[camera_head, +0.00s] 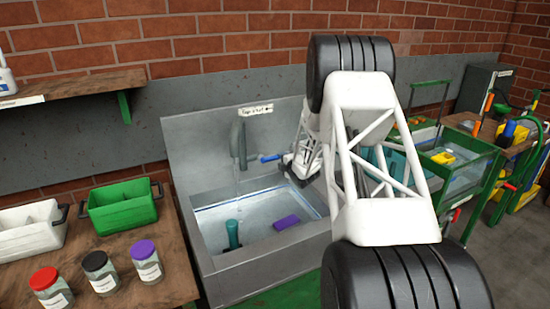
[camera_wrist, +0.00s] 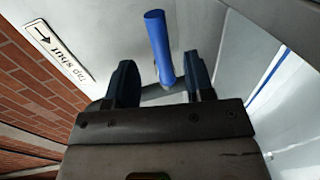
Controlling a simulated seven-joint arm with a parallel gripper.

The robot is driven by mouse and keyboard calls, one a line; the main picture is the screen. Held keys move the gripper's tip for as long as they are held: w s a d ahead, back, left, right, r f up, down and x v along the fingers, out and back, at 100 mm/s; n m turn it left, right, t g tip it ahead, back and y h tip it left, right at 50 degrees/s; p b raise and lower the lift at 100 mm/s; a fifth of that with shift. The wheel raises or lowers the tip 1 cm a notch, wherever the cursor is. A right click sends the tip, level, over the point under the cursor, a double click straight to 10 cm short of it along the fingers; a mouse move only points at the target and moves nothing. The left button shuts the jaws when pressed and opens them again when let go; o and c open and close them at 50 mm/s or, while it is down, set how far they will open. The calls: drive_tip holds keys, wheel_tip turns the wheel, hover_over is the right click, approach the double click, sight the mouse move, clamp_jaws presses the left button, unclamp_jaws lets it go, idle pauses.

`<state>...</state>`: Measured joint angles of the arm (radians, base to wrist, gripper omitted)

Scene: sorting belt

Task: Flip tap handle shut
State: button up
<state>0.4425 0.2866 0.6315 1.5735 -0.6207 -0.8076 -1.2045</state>
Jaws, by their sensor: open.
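The blue tap handle (camera_head: 271,158) sticks out sideways from the grey tap (camera_head: 240,140) above the sink, and a stream of water (camera_head: 238,181) runs from the spout. A white "Tap shut" label (camera_head: 257,109) with an arrow is on the splashback. My gripper (camera_head: 287,164) is at the right end of the handle. In the wrist view my gripper (camera_wrist: 161,78) is open, and the blue handle (camera_wrist: 159,48) shows between and beyond its two dark fingers, its lower end in the gap. I cannot tell whether a finger touches it. The label (camera_wrist: 58,53) lies to the left there.
The sink (camera_head: 225,267) holds water, a purple block (camera_head: 286,222) and a dark teal object (camera_head: 232,235). A wooden bench (camera_head: 178,264) at left carries a green bin (camera_head: 122,216), a white bin (camera_head: 30,246) and jars. A green-framed tank (camera_head: 465,180) stands right.

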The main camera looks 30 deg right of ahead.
sight(278, 158)
drive_tip(key=shift+w, duration=0.15)
drive_tip(key=shift+w+f, duration=0.25)
drive_tip(key=shift+w, duration=0.95)
drive_tip(key=shift+w+f, duration=0.3)
drive_tip(key=shift+w, duration=0.95)
drive_tip(key=shift+w+f, duration=0.25)
drive_tip(key=shift+w, duration=0.95)
clamp_jaws()
